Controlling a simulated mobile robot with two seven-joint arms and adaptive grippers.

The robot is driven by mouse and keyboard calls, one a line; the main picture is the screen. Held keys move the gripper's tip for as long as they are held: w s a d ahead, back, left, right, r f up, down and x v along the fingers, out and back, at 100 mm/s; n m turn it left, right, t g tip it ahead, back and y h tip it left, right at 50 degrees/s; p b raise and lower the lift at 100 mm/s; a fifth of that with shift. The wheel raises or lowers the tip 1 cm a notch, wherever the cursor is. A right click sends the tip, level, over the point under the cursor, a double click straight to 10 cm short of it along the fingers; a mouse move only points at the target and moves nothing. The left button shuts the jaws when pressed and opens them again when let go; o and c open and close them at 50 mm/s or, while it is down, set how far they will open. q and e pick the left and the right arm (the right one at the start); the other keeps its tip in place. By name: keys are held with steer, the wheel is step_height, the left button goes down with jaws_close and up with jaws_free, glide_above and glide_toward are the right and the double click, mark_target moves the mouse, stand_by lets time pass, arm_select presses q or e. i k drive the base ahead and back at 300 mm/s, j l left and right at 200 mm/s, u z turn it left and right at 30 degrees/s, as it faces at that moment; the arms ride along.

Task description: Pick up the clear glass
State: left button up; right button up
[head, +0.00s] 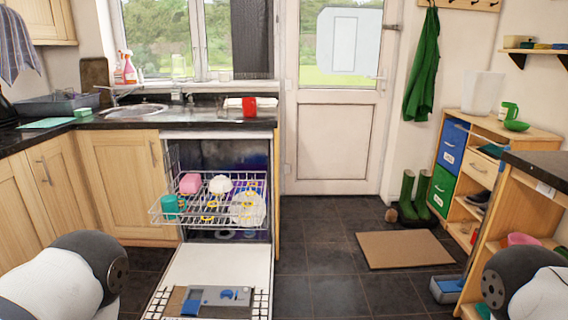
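A pale, see-through upright shape (179,66) stands at the window behind the sink. It may be the clear glass, but it is too small and faint for me to be sure. No other clear glass stands out on the counter or in the dishwasher rack. Parts of my two arms show at the lower left and lower right corners. Neither gripper is in view.
The dishwasher's upper rack (160,213) is pulled out with dishes, above its lowered door (188,268). A red mug (249,107) stands on the dark counter (190,123). A doormat (404,250) lies at right. The middle floor (310,260) is clear.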

mark_target(221, 101)
steer(key=i+l+z, duration=0.15)
steer(key=i+l, duration=0.2)
steer(key=i+l+z, duration=0.2)
steer(key=i, duration=0.3)
steer(key=i+l+z, duration=0.15)
steer(key=i+l, duration=0.2)
steer(key=i+l+z, duration=0.2)
steer(key=i, duration=0.35)
